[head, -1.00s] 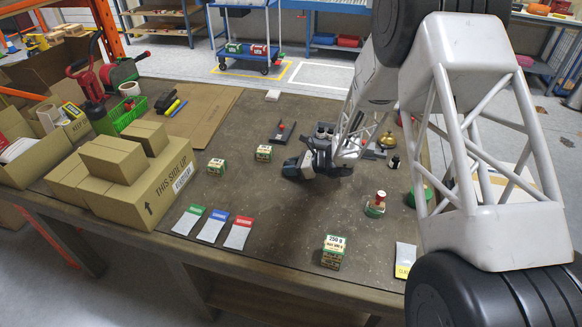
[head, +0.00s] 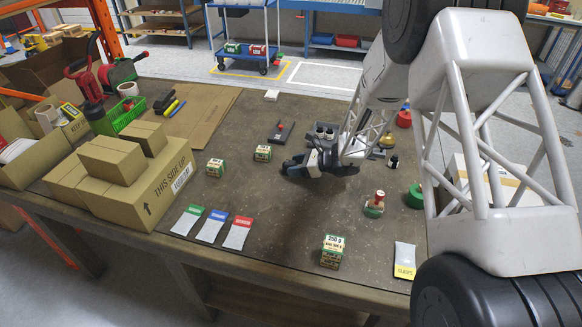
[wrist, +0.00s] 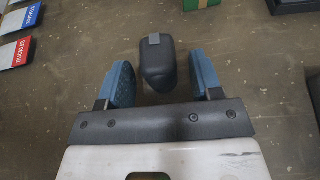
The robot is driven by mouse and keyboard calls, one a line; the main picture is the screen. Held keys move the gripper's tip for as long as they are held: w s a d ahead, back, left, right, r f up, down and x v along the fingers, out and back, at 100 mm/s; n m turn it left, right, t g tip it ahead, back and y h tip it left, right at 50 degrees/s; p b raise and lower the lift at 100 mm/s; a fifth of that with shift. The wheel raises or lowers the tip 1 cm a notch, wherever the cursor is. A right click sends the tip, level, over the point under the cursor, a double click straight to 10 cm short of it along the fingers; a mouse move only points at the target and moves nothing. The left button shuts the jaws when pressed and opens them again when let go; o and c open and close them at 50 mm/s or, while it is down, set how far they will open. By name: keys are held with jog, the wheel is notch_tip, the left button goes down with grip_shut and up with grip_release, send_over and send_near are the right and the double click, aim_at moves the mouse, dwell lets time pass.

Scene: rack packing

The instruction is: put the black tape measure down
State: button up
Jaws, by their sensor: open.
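The black tape measure (wrist: 157,62), dark with a grey patch on its far end, shows in the wrist view between the two blue fingertips of my gripper (wrist: 162,80). The fingers are spread, with a visible gap on each side of it. It appears to be on the brown worktop (wrist: 65,110); exact contact beneath it is hard to see. In the head view my gripper (head: 296,167) is low over the middle of the table, and the tape measure cannot be told apart from the dark fingers there.
Two small boxes (head: 215,167) (head: 263,153) stand left of my gripper. Colored-top packets (head: 211,227) lie at front left, and a larger box (head: 332,251) is at the front. A red-topped stamp (head: 374,203) stands to the right. The worktop just before my gripper is clear.

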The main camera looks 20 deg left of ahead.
jog(key=v, duration=0.9)
jog(key=shift+d, duration=0.25)
jog(key=shift+r, duration=0.1)
dwell(0.4)
jog(key=shift+s+d+r, duration=0.2)
jog(key=shift+s+r, duration=0.05)
jog(key=shift+r, duration=0.25)
jog(key=s+d+r+n+g+h, duration=0.1)
jog(key=s+d+r+n+h, duration=0.3)
jog(key=s+d+r, duration=0.45)
jog(key=s+d+r+n+h, duration=0.2)
jog(key=s+d+r+n, duration=0.35)
jog(key=s+r, duration=0.5)
jog(key=s+d+r+n+t+h, duration=0.1)
jog(key=s+d+r+n+h, duration=0.2)
jog(key=s+d, duration=0.4)
jog(key=s+d+r+n+t+h, duration=0.2)
jog(key=s+d, duration=0.6)
jog(key=s, duration=0.8)
notch_tip(320, 180, up, 3)
jog(key=n+h, duration=0.2)
jog(key=n, duration=0.1)
jog(key=shift+d+f+t+h, duration=0.2)
jog(key=shift+t+h, duration=0.1)
